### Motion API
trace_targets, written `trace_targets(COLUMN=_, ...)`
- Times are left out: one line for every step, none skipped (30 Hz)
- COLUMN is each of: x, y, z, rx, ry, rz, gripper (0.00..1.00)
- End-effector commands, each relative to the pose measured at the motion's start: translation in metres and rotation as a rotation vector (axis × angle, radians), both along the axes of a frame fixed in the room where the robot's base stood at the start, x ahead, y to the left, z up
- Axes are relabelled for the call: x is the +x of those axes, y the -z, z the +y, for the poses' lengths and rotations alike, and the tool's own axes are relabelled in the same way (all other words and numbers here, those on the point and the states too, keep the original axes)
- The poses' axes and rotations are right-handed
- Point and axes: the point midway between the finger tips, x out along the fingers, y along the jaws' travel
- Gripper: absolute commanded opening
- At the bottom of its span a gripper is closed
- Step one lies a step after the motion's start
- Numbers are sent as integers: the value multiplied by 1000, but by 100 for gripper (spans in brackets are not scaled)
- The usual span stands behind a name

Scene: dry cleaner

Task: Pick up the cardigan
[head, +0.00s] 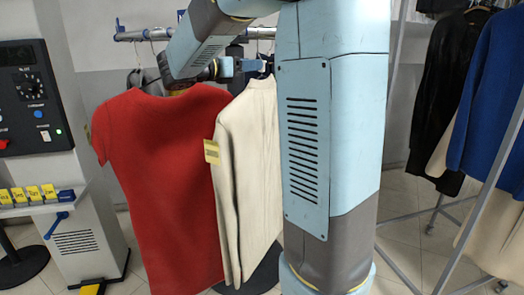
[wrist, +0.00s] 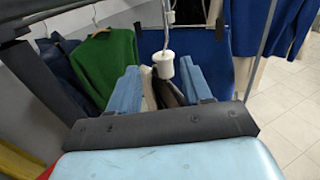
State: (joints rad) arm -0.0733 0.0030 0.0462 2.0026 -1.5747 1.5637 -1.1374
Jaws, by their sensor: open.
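A cream long-sleeved garment (head: 248,165), which looks like the cardigan, hangs from the rail and carries a yellow tag. My arm column hides its right side in the head view. My gripper (head: 238,68) is at hanger height by the top of this garment. In the wrist view my gripper (wrist: 161,82) has its two blue fingers apart. A white hanger knob (wrist: 163,65) with a metal hook shows between or just beyond the fingers; I cannot tell its depth. Cream and dark cloth shows below the knob.
A red garment (head: 160,180) hangs directly left of the cream one. A green garment (wrist: 104,62) and blue garments hang beyond my gripper. The metal rail (head: 142,34) runs above. A control cabinet (head: 36,98) stands left; a metal rack (head: 470,225) with clothes stands right.

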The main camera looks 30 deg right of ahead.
Motion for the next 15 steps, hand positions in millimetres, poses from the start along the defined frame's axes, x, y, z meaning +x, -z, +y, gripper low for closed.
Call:
trace_targets(x=-1, y=0, z=-6, rx=0, ry=3, rz=0, gripper=49)
trace_targets(x=-1, y=0, z=-10, rx=0, ry=4, rz=0, gripper=49)
trace_targets(x=-1, y=0, z=-15, rx=1, ry=5, rz=0, gripper=49)
trace_targets(x=-1, y=0, z=-20, rx=1, ry=4, rz=-1, gripper=49)
trace_targets(x=-1, y=0, z=-24, rx=0, ry=4, rz=-1, gripper=49)
trace_targets(x=-2, y=0, z=-29, rx=0, ry=4, rz=-1, gripper=49)
trace_targets(x=-1, y=0, z=-33, rx=0, ry=3, rz=-1, gripper=49)
trace_targets(x=0, y=1, z=-37, rx=0, ry=3, rz=-1, gripper=49)
trace_targets(x=0, y=1, z=-41, rx=0, ry=4, rz=-1, gripper=49)
trace_targets(x=1, y=1, z=-43, rx=0, ry=3, rz=-1, gripper=49)
trace_targets(x=1, y=1, z=-45, rx=1, ry=3, rz=-1, gripper=49)
trace_targets(x=1, y=1, z=-47, rx=1, ry=2, rz=-1, gripper=49)
trace_targets(x=2, y=1, z=-48, rx=1, ry=1, rz=-1, gripper=49)
trace_targets(x=2, y=1, z=-48, rx=1, ry=1, rz=-1, gripper=49)
trace_targets(x=2, y=1, z=-49, rx=1, ry=1, rz=-1, gripper=49)
